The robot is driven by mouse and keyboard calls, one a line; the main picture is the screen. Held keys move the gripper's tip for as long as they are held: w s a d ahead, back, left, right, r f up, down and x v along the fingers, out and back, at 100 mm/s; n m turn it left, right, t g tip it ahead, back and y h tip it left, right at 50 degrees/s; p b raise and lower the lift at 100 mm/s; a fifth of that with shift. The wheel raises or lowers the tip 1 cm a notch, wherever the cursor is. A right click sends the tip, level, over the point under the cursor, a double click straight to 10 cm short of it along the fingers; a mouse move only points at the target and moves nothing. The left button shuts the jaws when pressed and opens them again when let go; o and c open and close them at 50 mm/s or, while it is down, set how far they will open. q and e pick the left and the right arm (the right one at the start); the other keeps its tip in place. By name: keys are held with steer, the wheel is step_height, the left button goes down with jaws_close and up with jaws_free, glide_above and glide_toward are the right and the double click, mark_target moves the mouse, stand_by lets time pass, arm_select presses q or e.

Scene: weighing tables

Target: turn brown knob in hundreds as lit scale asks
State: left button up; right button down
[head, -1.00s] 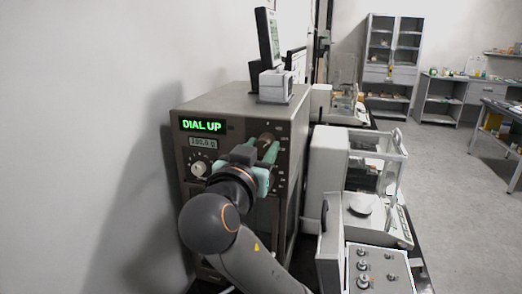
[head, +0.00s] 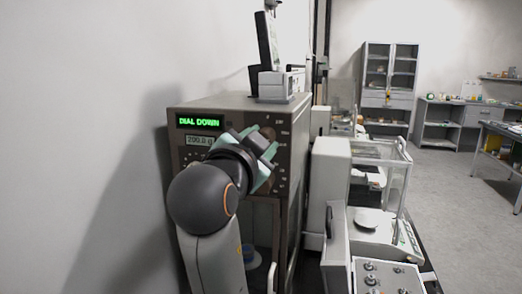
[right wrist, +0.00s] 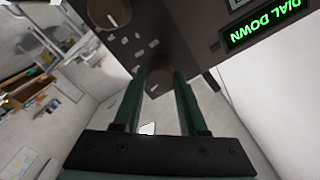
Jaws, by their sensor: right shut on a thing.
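My right gripper (head: 264,141) is at the upper right of the grey-brown scale's front panel, shut on the brown knob (head: 268,131). The right wrist view shows the knob (right wrist: 158,80) between the two green fingertips (right wrist: 158,78). The green lit display (head: 198,121) reads DIAL DOWN; it also shows inverted in the right wrist view (right wrist: 265,24). The grey readout (head: 199,140) below it seems to read 200.0 g. My arm and gripper hide much of the panel's lower part. My left gripper is not in view.
Another round knob (right wrist: 108,11) is near the held one. A white balance with a glass case (head: 372,180) and a box with several knobs (head: 372,278) stand to the right. A wall lies close on the left. Open floor (head: 450,200) is at far right.

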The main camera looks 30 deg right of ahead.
stand_by(0.4)
steer(key=shift+c, duration=2.2)
jaws_free()
